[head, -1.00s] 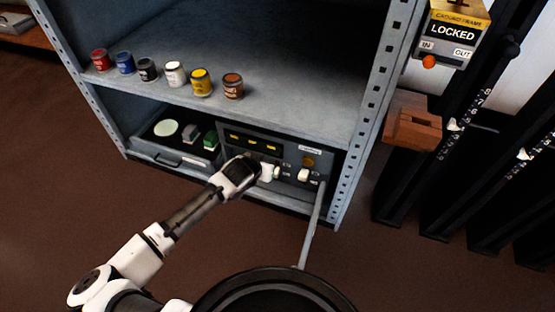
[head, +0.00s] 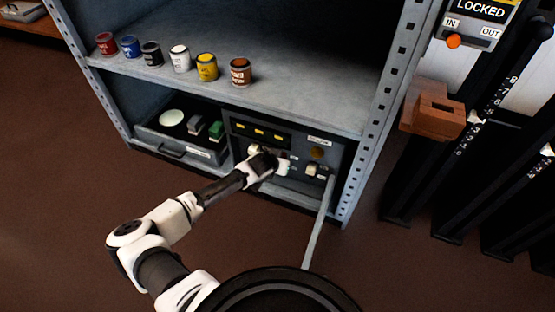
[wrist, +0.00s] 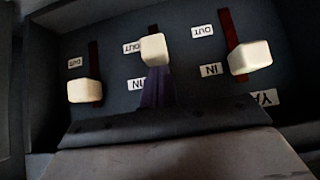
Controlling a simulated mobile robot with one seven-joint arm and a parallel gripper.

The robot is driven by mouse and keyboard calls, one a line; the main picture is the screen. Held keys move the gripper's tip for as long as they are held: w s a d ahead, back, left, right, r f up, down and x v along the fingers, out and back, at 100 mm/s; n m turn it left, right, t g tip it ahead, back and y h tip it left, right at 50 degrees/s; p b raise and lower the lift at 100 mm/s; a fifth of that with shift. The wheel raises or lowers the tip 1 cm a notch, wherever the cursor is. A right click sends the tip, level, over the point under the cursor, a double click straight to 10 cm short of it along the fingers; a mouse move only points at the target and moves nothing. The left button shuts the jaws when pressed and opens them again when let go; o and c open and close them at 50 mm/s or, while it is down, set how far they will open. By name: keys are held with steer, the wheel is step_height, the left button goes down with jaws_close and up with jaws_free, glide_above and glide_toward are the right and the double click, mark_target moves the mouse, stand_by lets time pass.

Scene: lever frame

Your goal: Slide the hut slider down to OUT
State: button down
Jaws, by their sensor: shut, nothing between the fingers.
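A dark control panel (head: 328,146) sits on the lower shelf, with white slider knobs. The wrist view shows three knobs, and the labels there appear upside down. The middle knob (wrist: 153,50) is level with its OUT label (wrist: 134,46). The right knob (wrist: 250,57) is nearer its IN label (wrist: 210,70), and the left knob (wrist: 85,90) sits below its OUT label. No hut name can be read. My gripper (head: 270,162) is shut and empty at the panel. Its fingertips (wrist: 156,82) are right by the middle knob, on its IN side; contact is unclear.
A drawer tray (head: 180,150) with small items is left of the panel. Several paint cans (head: 180,58) stand on the shelf above. A perforated shelf post (head: 374,130) is at right. Beyond it are a brown wooden block (head: 425,120), a LOCKED sign (head: 482,10) and dark levers.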

steer(key=shift+f, duration=0.2)
steer(key=shift+f, duration=1.75)
